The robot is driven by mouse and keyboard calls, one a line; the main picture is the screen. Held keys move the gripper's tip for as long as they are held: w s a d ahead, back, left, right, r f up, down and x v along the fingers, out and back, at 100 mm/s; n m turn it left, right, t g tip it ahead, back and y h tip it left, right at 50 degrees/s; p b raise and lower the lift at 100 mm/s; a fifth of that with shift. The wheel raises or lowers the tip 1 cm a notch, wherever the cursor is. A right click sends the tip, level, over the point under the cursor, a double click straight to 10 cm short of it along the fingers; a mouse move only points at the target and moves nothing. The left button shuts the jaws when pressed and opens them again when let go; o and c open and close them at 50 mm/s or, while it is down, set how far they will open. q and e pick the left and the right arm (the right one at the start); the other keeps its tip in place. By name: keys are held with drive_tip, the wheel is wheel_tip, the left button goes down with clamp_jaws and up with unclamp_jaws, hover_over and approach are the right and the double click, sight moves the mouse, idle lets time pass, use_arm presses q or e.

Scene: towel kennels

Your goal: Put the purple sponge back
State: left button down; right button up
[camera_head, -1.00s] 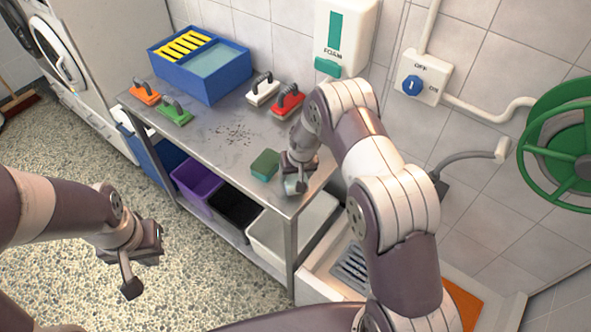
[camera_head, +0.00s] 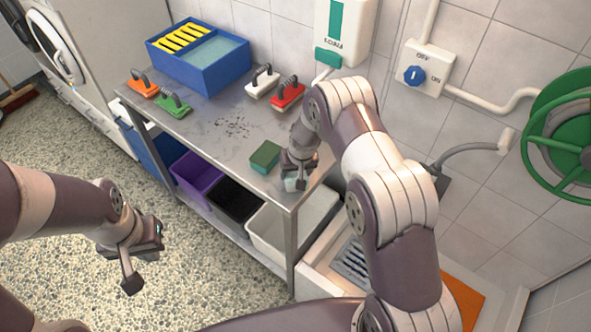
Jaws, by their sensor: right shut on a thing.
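My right gripper (camera_head: 298,181) is low over the near right end of the grey metal table (camera_head: 205,130), pointing down. It is shut on a small pale blue-green thing, mostly hidden by the fingers. A green sponge (camera_head: 265,157) lies on the table just left of it, apart from it. I see no purple sponge. A purple bin (camera_head: 192,178) stands on the shelf under the table. My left gripper (camera_head: 143,262) is open and empty over the speckled floor, left of the table.
A blue tub (camera_head: 225,75) with yellow slats stands at the table's back. Orange (camera_head: 142,89), green (camera_head: 172,108), white (camera_head: 261,84) and red (camera_head: 287,97) handled brushes lie on the table. Black (camera_head: 235,201) and white (camera_head: 268,236) bins stand below.

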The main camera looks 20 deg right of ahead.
drive_tip(key=shift+f, duration=0.15)
drive_tip(key=o, duration=1.2)
drive_tip(key=shift+c, duration=0.2)
